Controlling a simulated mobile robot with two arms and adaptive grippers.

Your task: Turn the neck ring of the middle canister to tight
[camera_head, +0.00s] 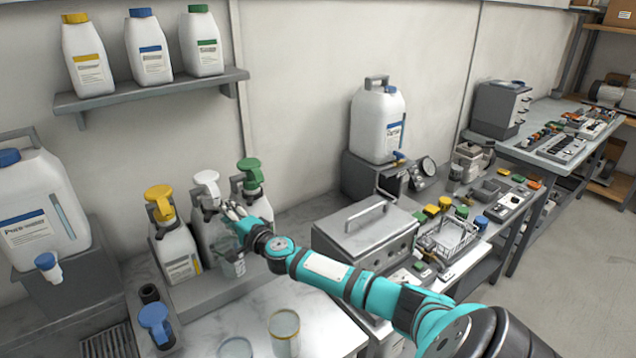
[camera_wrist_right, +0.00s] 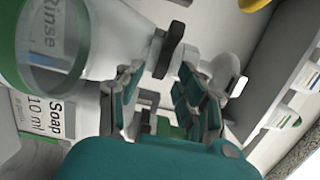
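Three white canisters with pump heads stand in a row at the left in the head view: a yellow-topped one (camera_head: 178,250), the middle white-topped one (camera_head: 207,228) and a green-topped one (camera_head: 262,208). The middle canister's neck and front are partly hidden by my right gripper (camera_head: 235,212), which is beside its neck. In the right wrist view my right gripper (camera_wrist_right: 160,90) has its fingers apart, with a dark lever-like part (camera_wrist_right: 170,50) and a white neck near the fingertips. I cannot tell whether the fingers touch them. The neck ring's setting is not readable. My left gripper is out of view.
A clear cup (camera_head: 233,264) is in front of the canisters, below my gripper. Two glasses (camera_head: 284,330) and a blue-topped part (camera_head: 155,322) are on the counter. A metal box (camera_head: 365,240) with a handle stands to the right. A shelf (camera_head: 150,92) with bottles hangs above.

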